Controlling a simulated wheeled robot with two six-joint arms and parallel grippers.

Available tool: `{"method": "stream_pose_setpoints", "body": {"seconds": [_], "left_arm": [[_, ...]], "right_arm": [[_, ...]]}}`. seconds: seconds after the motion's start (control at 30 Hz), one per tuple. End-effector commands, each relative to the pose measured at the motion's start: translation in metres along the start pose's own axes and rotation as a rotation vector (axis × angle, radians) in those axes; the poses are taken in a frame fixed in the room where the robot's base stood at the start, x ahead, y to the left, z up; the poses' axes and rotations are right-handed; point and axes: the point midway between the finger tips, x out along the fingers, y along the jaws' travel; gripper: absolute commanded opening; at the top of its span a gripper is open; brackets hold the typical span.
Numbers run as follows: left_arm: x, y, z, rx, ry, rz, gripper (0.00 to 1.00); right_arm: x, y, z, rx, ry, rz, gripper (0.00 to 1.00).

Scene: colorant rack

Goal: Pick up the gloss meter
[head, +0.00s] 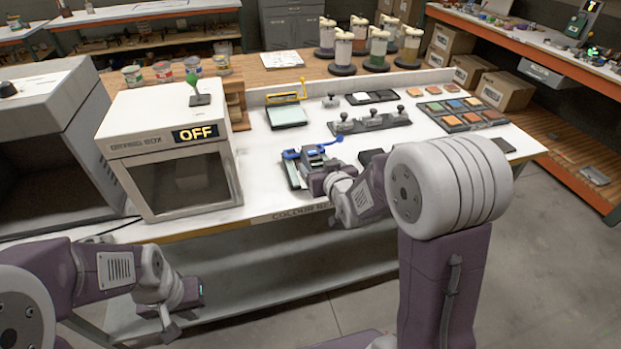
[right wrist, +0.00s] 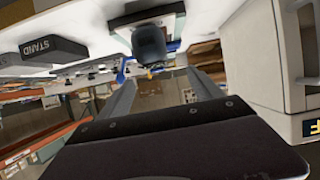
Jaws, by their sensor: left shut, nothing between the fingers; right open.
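I cannot tell for sure which object is the gloss meter, as no readable label names it. A grey device with a blue lever (head: 318,147) lies on the white bench, right beside my right gripper (head: 300,178). The arm partly hides it. In the right wrist view, a dark rounded knob-like object (right wrist: 150,45) shows ahead of the open fingers of my right gripper (right wrist: 160,88). Nothing is visibly gripped there. My left gripper (head: 170,328) is shut and empty, low in front of the bench, below its top.
A drying box (head: 165,150) reading OFF stands left on the bench. Behind are a yellow-handled tray (head: 288,115), several knobbed pieces on a dark stand (head: 372,123) and a colour-swatch tray (head: 462,114). A black STAND block (right wrist: 52,48) shows in the right wrist view.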

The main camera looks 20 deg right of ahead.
Motion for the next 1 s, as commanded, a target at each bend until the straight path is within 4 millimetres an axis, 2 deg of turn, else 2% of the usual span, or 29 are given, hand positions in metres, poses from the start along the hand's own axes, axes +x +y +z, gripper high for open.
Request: {"method": "stream_pose_setpoints", "body": {"seconds": [0.03, 0.23, 0.4, 0.63, 0.83, 1.0], "left_arm": [[0.005, 0.0, 0.0, 0.0, 0.0, 0.0, 0.0], [0.004, 0.0, 0.0, 0.0, 0.001, 0.0, 0.0], [0.001, 0.0, 0.0, 0.0, 0.001, 0.0, 0.0], [0.0, 0.0, 0.0, 0.0, 0.0, 0.0, 0.0], [-0.007, 0.0, -0.001, 0.0, 0.001, 0.0, 0.0], [-0.007, 0.0, -0.001, 0.0, 0.0, 0.0, 0.0]], "right_arm": [[0.002, 0.001, 0.006, 0.001, -0.003, 0.001, 0.75], [0.005, 0.001, 0.005, 0.001, -0.004, 0.001, 0.75], [0.032, 0.001, 0.005, 0.0, -0.005, 0.001, 0.75], [0.044, 0.001, 0.006, 0.0, -0.004, 0.001, 0.75], [0.08, 0.0, 0.006, 0.0, -0.005, 0.001, 0.75], [0.093, 0.0, 0.006, 0.001, -0.003, 0.001, 0.75]]}}
